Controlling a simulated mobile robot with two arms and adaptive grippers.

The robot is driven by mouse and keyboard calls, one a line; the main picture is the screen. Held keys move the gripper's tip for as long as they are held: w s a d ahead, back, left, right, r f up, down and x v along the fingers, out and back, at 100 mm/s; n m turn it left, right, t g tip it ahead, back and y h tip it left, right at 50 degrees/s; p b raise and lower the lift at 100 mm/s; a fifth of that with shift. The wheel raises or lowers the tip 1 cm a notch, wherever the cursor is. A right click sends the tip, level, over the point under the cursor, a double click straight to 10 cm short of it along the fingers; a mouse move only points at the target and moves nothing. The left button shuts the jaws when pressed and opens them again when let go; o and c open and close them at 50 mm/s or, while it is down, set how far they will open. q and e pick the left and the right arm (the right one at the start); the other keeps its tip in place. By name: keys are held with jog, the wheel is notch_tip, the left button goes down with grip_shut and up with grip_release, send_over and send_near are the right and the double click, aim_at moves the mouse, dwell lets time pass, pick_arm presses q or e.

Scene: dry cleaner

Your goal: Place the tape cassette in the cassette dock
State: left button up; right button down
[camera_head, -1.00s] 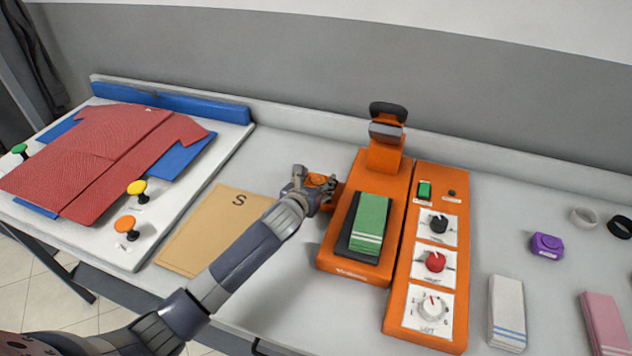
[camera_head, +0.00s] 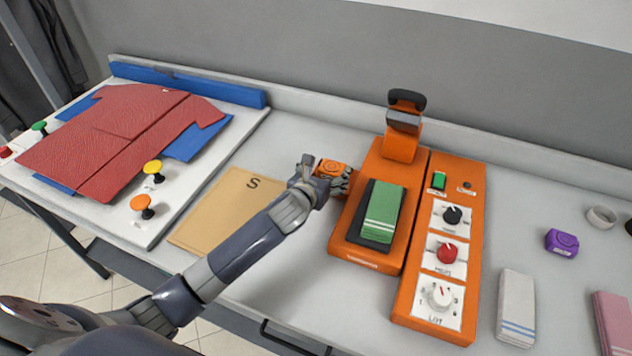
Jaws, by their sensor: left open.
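The tape cassette appears to be the small orange block (camera_head: 332,167) with a round mark on top, at the left side of the orange press machine (camera_head: 350,250). My left gripper (camera_head: 338,183) is open around or right beside this block, with its fingers partly covering it. The cassette dock cannot be made out clearly; the gripper hides the area between the block and the machine. I cannot tell whether the block is seated in anything. My right gripper is not in view.
A green folded cloth (camera_head: 383,212) lies on the machine's dark pad, under the raised orange head (camera_head: 402,145). The control panel (camera_head: 425,318) stands right of it. A purple cassette-like item (camera_head: 561,241) and white roll (camera_head: 601,216) lie farther right. A tan envelope (camera_head: 222,205) lies left.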

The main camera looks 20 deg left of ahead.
pick_arm(q)
jog(key=v, duration=0.8)
jog(key=shift+s+r, duration=0.15)
jog(key=shift+s, duration=0.05)
